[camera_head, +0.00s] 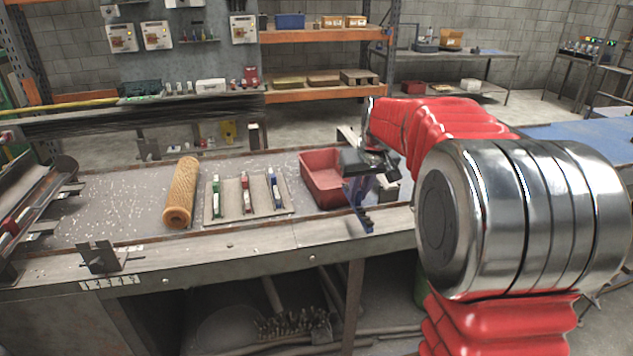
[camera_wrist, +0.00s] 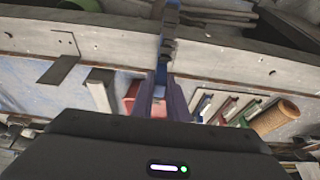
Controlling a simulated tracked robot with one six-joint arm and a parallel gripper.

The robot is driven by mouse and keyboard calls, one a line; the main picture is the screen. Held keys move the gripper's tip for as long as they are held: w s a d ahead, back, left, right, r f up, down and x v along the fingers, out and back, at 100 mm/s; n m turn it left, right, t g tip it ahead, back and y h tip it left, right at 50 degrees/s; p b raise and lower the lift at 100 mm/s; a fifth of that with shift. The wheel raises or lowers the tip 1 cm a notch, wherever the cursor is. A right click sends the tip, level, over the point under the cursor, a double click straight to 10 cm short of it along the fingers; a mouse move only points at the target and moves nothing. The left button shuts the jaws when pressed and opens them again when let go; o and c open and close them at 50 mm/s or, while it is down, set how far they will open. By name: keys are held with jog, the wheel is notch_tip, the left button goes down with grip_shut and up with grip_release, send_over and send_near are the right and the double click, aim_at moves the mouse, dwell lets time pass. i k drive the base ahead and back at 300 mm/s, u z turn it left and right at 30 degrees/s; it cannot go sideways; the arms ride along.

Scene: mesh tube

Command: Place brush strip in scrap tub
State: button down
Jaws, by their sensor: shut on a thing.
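My gripper (camera_head: 358,200) is shut on a narrow blue strip (camera_head: 365,224), which I take to be the brush strip. It hangs below the fingers over the table's front edge. In the wrist view the strip (camera_wrist: 168,35) runs up from between the purple-blue fingers (camera_wrist: 162,85), with a dark notched part near the tips. The scrap tub, a red open box (camera_head: 321,185), stands on the table to the left of and behind the gripper. In the wrist view part of the tub (camera_wrist: 131,96) shows beside the fingers. The strip is outside the tub.
A tray (camera_head: 259,195) with green, red and blue-white items lies left of the tub. A tan mesh roller (camera_head: 181,193) lies further left. A metal bracket (camera_head: 102,257) sits at the front left edge. Shelves stand behind. Small posts stand on the table right of the tub.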

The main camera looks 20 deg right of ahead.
aim_at(329, 177)
jog(key=i, duration=0.9)
jog(key=z, duration=0.1)
